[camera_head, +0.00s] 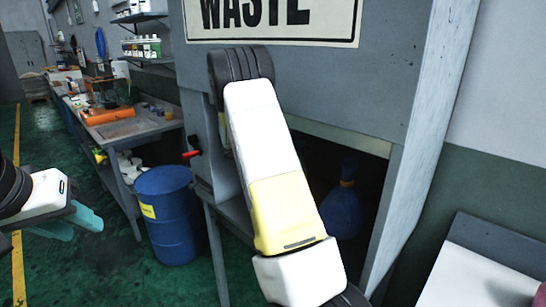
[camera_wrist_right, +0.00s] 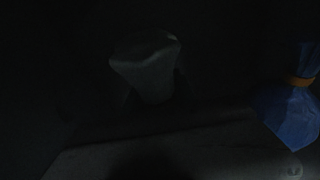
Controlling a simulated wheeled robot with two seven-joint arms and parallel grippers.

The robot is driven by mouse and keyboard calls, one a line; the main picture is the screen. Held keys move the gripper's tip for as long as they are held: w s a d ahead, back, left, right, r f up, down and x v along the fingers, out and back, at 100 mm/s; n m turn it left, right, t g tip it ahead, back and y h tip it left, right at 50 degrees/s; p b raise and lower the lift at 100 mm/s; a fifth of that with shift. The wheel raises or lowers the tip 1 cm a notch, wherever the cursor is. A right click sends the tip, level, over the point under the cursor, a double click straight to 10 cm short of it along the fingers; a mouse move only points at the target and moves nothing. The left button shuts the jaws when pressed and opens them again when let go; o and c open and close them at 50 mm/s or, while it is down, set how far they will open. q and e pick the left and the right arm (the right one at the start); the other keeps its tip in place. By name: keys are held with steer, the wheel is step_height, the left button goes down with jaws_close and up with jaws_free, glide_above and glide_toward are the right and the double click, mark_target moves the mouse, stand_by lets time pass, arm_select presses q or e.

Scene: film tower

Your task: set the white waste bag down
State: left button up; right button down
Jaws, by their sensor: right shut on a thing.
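A pale, dim shape, the white waste bag (camera_wrist_right: 150,68), shows in the upper middle of the dark right wrist view. My right gripper is shut on it; its fingers are lost in the dark. In the head view my right arm reaches into the opening of the grey waste cabinet (camera_head: 300,85), and its gripper and the bag are hidden. In the right wrist view a grey surface (camera_wrist_right: 180,155) lies below the bag; contact cannot be told. My left gripper (camera_head: 75,222), with teal fingers, is open and empty at the left edge.
A blue bag (camera_head: 343,212) with an orange tie stands inside the cabinet, and in the right wrist view the blue bag (camera_wrist_right: 290,118) is right of the white one. A blue drum (camera_head: 167,215) and a workbench (camera_head: 130,128) stand left of the cabinet.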

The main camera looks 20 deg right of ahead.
steer(key=f, duration=0.5)
steer(key=shift+d+f, duration=0.2)
steer(key=shift+f, duration=0.2)
steer(key=shift+w, duration=0.1)
steer(key=c, duration=1)
jaws_free()
steer(key=shift+f, duration=0.15)
steer(key=v, duration=1.2)
steer(key=shift+r, duration=0.25)
